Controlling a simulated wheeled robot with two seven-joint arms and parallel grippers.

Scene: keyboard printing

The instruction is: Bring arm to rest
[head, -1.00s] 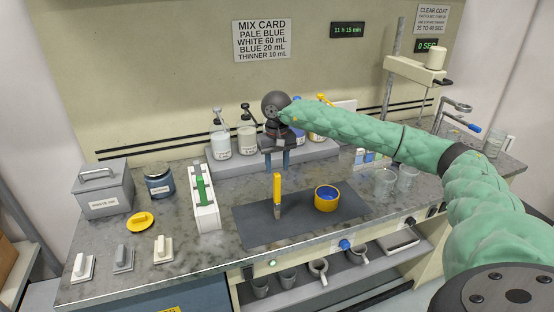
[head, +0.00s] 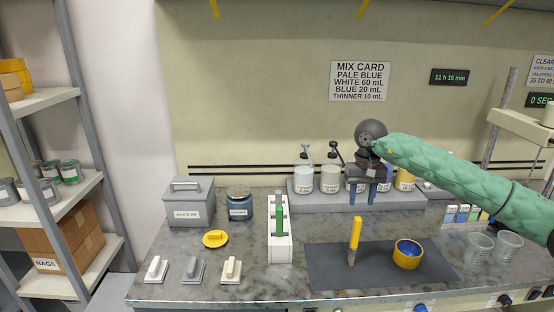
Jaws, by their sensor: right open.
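My right gripper (head: 371,192) hangs at the end of the green-sleeved right arm (head: 460,186). Its two blue-grey fingers point down and are apart, with nothing seen between them. It is above the back of the grey mat (head: 330,277), in front of the pump bottles. A yellow-handled spatula (head: 355,234) stands on the mat below and left of the gripper, apart from it. A yellow cup with blue inside (head: 407,254) sits on the mat to the right. My left gripper is out of the picture.
Pump bottles (head: 304,179) stand on a grey riser (head: 320,208) behind. A white rack with a green item (head: 280,243), grey box (head: 189,202), dark jar (head: 240,204) and yellow lid (head: 215,239) are left. Clear cups (head: 509,246) stand right. A shelf unit (head: 62,205) is far left.

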